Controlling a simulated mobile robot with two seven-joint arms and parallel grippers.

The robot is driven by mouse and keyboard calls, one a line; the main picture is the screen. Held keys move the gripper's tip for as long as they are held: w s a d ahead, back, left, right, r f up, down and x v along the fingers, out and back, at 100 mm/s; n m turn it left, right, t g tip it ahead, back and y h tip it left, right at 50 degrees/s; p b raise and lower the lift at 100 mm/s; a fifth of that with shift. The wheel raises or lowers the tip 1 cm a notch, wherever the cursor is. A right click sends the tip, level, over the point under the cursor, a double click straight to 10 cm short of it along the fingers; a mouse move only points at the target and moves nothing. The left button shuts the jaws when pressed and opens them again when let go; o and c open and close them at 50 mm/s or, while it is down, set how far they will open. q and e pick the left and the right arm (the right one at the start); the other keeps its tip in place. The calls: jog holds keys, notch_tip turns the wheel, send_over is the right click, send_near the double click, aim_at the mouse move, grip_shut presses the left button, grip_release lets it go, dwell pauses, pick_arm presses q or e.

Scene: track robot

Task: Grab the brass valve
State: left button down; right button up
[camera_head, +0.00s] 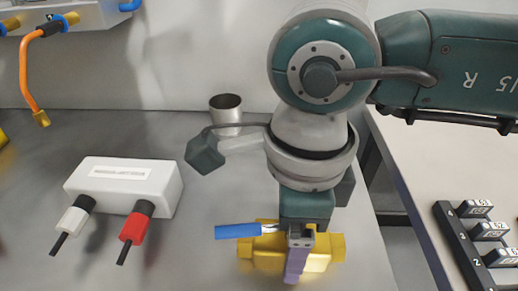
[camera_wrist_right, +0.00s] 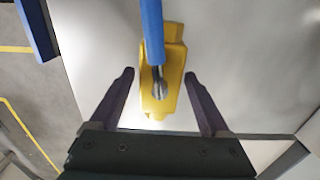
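The brass valve (camera_head: 265,252) has a yellow body and a blue lever handle (camera_head: 238,231). It lies near the front of the grey table, partly hidden by my right gripper in the head view. My right gripper (camera_head: 297,265) is over it from above. In the right wrist view the valve body (camera_wrist_right: 172,90) is between the two spread fingers of the right gripper (camera_wrist_right: 159,76), with a gap on each side. The handle points away from my palm there. The right gripper is open and holds nothing. My left gripper is not in view.
A white box (camera_head: 130,183) with a white plug (camera_head: 73,220) and a red plug (camera_head: 135,227) stands left. A metal cup (camera_head: 226,115) is behind. An orange hose (camera_head: 24,75) hangs at upper left. A rack (camera_head: 462,245) with labelled blocks is on another table at right.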

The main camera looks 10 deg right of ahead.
grip_shut()
dwell(0.4)
jog(key=shift+r, duration=0.2)
